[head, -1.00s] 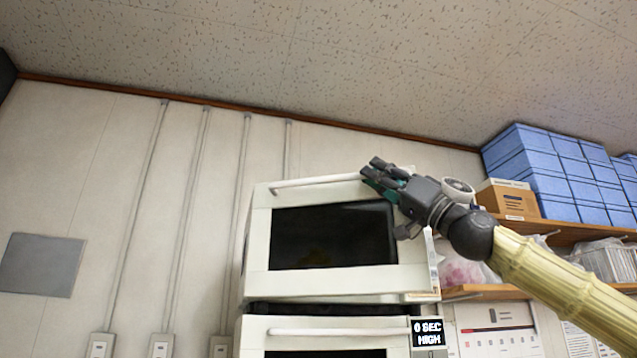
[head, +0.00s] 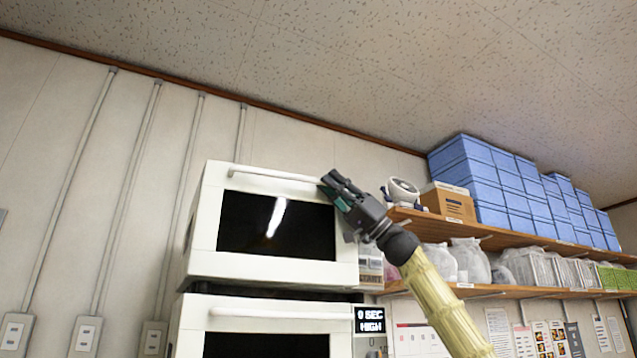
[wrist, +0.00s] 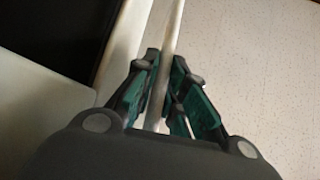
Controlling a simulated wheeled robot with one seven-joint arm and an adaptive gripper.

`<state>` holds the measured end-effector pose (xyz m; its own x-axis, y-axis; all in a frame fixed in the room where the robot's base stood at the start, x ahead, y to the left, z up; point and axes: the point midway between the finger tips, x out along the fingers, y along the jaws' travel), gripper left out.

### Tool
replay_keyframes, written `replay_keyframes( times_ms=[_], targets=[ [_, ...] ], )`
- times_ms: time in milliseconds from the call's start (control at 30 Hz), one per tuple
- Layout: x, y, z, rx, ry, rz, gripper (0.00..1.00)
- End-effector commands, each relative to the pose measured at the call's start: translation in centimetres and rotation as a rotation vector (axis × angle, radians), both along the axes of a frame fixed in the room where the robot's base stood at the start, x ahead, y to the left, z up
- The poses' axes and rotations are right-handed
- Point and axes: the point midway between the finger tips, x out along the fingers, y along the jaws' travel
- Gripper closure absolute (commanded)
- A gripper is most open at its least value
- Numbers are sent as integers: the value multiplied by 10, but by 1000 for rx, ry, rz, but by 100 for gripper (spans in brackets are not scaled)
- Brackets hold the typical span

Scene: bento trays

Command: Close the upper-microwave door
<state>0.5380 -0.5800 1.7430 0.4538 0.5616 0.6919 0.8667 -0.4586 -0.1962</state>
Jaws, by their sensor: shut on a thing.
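The upper microwave (head: 265,266) is a white box with a dark window in its door (head: 275,224). The door stands at the front of the box and looks shut or nearly shut; I cannot tell if a gap is left. A white bar handle (head: 262,175) runs along the door's top edge. My gripper (head: 328,184) is at the right end of this handle. In the wrist view my gripper (wrist: 166,85) has its fingers on both sides of the handle (wrist: 170,45), shut on it. The dark window shows at the upper left there.
A lower microwave (head: 190,322) with its own handle and a display (head: 370,320) sits directly below. Wooden shelves (head: 490,235) to the right hold blue boxes (head: 490,180), a brown box (head: 448,204) and bags. The wall at left is clear apart from conduits and outlets.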

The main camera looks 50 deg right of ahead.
Motion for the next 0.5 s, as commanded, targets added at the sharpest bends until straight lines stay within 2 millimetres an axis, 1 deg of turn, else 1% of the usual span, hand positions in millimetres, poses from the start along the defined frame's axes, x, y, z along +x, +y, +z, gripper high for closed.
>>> replay_keyframes(
  times_ms=[33, 100, 433, 467, 500],
  targets=[
    [-2, -6, 1, 7, -3, -1, 100],
    [-3, -8, 1, 6, -2, 1, 100],
    [-4, -8, 1, 6, -2, 1, 100],
    [-4, -8, 1, 6, -2, 1, 85],
    [-4, -8, 1, 6, -2, 1, 78]
  ],
)
